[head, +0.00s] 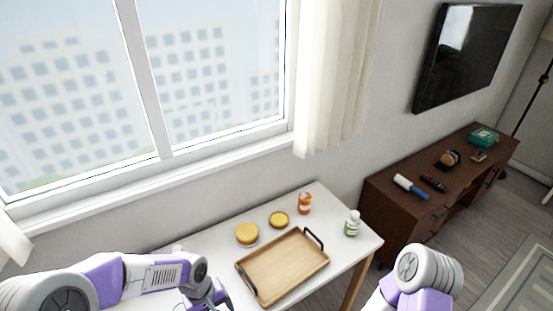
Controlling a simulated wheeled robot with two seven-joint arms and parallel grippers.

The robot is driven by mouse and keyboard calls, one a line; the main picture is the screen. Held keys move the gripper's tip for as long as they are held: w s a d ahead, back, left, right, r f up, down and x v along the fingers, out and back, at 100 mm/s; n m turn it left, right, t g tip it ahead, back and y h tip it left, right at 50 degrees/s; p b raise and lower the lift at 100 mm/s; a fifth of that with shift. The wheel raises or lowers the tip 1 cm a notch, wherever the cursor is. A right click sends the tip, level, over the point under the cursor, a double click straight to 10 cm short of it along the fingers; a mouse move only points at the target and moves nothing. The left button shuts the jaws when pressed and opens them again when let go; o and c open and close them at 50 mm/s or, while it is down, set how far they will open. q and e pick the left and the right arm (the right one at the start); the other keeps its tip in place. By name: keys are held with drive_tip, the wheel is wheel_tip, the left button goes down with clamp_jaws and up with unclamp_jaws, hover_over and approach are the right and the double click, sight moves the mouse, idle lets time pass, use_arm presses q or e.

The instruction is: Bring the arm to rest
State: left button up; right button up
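My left arm comes in from the left along the bottom edge. My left gripper (214,300) shows only in part at the bottom, just left of the wooden tray (268,296) and cut off by the frame edge. I cannot tell whether it is open or holds anything. My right arm (418,282) shows at the bottom right, past the table's right edge. Its gripper is out of the picture.
The tray with black handles looks empty on the white table (345,262). Two round yellow items (247,234) (279,220), an orange bottle (305,203) and a green-and-white bottle (352,224) stand around it. A dark cabinet (385,208) is at right.

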use_arm(q)
drive_tip(key=s+d+f+m+h, duration=0.1)
drive_tip(key=s+d+f, duration=0.1)
drive_tip(key=s+f, duration=0.35)
drive_tip(key=s+d+f+m+h, duration=0.1)
drive_tip(key=s+d+f, duration=0.1)
drive_tip(key=f, duration=0.6)
drive_tip(key=s+d+f+m+h, duration=0.1)
drive_tip(key=s+d+f, duration=0.25)
drive_tip(key=f, duration=0.35)
wheel_tip(320, 180, down, 9)
drive_tip(key=t+b, duration=0.1)
drive_tip(key=b, duration=0.9)
drive_tip(key=shift+w+a+f+m, duration=0.15)
drive_tip(key=shift+w+a+m, duration=0.2)
drive_tip(key=shift+a, duration=0.1)
use_arm(e)
wheel_tip(320, 180, down, 10)
drive_tip(key=shift+s+r, duration=0.15)
drive_tip(key=shift+s, duration=0.3)
